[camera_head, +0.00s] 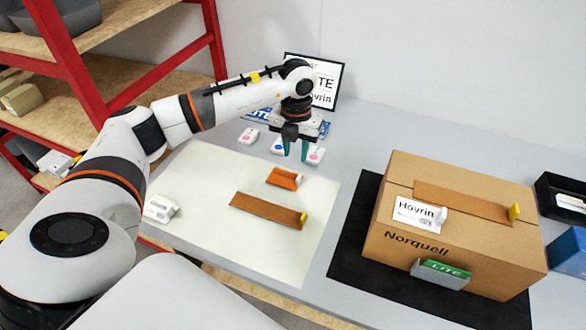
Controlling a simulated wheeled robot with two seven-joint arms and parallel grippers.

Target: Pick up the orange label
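My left gripper (295,150) comes over the table from the left and points down, behind and a little right of the orange label. Its two green fingers are apart and I see nothing held between them. The exact height of the fingertips above the table is hard to tell. My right gripper is not in view.
A brown strip with a yellow end (266,210) lies in front of the label. White pieces with coloured dots (248,136) sit behind, near a framed sign (328,80). A cardboard box (455,225) stands on a black mat (345,250) at right. A white piece (160,208) lies at left.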

